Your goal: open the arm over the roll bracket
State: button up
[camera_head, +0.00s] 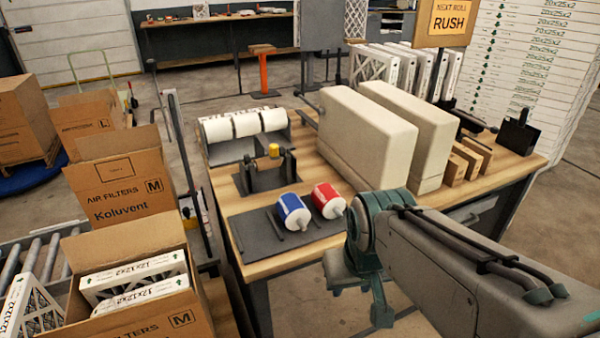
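The roll bracket (265,177) is a dark metal stand on the wooden workbench, left of its middle. A dark arm with a yellow knob (274,150) lies across its top; I cannot tell exactly how it is latched. A blue roll (292,211) and a red roll (327,200) with white ends sit on a dark plate in front of the bracket. My gripper (359,300) hangs beside the bench's front edge, right of and nearer than the bracket, well apart from it. Its green fingers are spread with nothing seen between them.
White rolls (245,124) lie in a dark holder behind the bracket. Large beige blocks (365,140) stand at the bench's middle, right of the bracket. Open filter cartons (125,190) stand at the left. A thin dark post (187,165) rises beside the bench's left edge.

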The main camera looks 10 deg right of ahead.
aim_at(272, 150)
jog(key=k, duration=0.5)
jog(key=u, duration=0.75)
jog(key=i, duration=0.7)
jog(key=z, duration=1.05)
jog(key=i, duration=0.5)
jog(key=u, duration=0.05)
